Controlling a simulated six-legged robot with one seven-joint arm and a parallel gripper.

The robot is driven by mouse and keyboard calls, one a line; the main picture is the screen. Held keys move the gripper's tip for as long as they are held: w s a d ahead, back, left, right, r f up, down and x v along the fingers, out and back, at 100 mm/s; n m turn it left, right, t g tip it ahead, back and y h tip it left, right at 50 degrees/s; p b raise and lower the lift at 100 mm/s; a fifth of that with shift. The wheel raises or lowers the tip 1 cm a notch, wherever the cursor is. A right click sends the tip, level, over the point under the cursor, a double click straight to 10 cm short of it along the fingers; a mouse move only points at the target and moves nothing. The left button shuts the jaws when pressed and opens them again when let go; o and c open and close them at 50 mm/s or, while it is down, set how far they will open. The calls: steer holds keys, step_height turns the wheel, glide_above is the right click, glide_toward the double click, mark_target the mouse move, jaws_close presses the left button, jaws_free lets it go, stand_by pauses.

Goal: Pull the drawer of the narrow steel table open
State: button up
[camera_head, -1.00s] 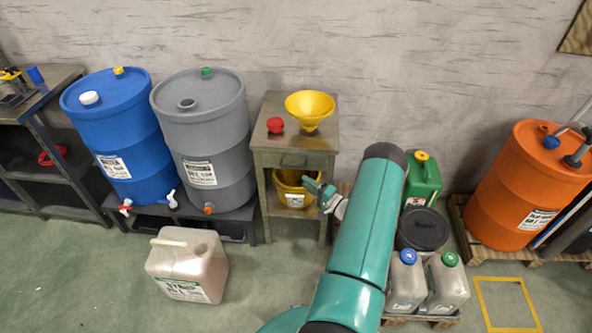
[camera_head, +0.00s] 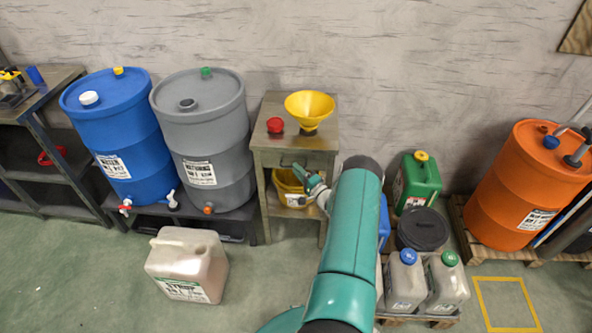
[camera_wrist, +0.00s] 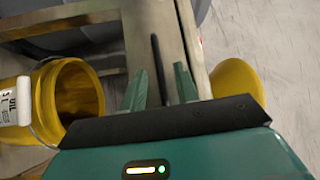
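The narrow steel table (camera_head: 265,128) stands against the wall, right of the grey barrel. Its drawer front (camera_head: 322,162) sits just under the top and looks flush, so the drawer is shut. My gripper (camera_head: 297,170) is at the drawer front, reaching in from the lower right. In the wrist view the drawer front (camera_wrist: 174,45) carries a thin dark bar handle (camera_wrist: 156,55). My gripper (camera_wrist: 161,78) is open there, with one green finger on each side of the handle. I cannot tell whether either finger touches it.
A yellow funnel (camera_head: 309,104) and a red item (camera_head: 275,125) stand on the tabletop. A yellow bucket (camera_head: 288,187) sits on the shelf below, close to my gripper. A syrup canister (camera_head: 190,268) stands on the floor at left. Floor in front of the table is clear.

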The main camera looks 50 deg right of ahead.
steer(key=shift+w+r, duration=0.1)
steer(key=shift+w, duration=0.7)
jaws_close()
